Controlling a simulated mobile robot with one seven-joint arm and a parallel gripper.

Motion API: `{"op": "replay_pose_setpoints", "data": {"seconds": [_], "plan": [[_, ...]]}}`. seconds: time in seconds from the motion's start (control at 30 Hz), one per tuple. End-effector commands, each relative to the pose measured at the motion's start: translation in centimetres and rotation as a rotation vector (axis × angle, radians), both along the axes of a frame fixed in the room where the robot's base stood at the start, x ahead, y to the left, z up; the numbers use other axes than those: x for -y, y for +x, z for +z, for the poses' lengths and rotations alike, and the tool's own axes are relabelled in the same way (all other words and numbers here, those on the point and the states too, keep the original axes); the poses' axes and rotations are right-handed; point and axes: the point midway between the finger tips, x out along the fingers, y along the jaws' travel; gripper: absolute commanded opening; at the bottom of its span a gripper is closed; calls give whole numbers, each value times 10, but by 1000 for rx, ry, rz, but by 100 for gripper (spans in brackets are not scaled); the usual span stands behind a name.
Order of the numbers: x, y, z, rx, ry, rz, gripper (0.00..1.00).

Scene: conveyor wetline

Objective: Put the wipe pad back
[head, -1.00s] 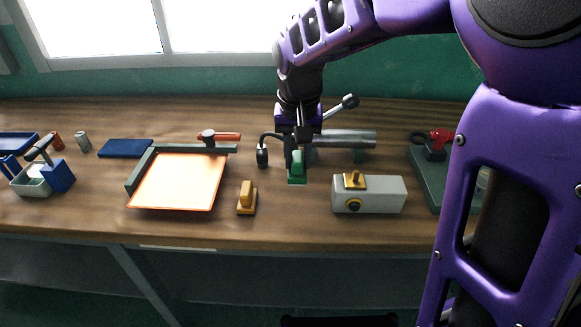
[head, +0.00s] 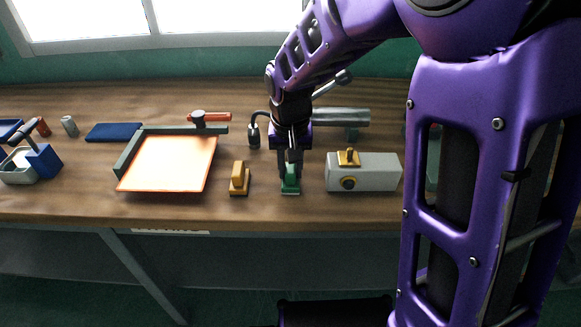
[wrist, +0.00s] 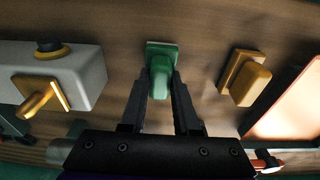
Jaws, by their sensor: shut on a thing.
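A green pad with an upright grip block (head: 290,182) stands upright at the middle front of the table, between the yellow block and the grey box. I cannot tell for sure that it is the wipe pad. My gripper (head: 290,166) points down and is shut on its grip. In the wrist view the fingers (wrist: 159,85) lie on both sides of the green block (wrist: 160,60). Whether its base touches the wood or hangs just above it is unclear.
A yellow block on a base (head: 239,178) stands close on the left, a grey box with a yellow knob (head: 375,172) on the right. An orange-rimmed bright plate (head: 165,165) lies further left. A metal cylinder (head: 345,117) lies behind. The front edge is near.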

Motion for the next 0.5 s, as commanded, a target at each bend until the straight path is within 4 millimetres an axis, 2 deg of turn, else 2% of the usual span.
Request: {"op": "replay_pose_setpoints", "data": {"seconds": [0.07,0.1,0.23,0.5], "plan": [[0,0,-4,0,0,0,0],[0,0,-3,0,0,0,37],[0,0,-3,-1,0,0,60],[0,0,-2,-1,0,0,60]]}}
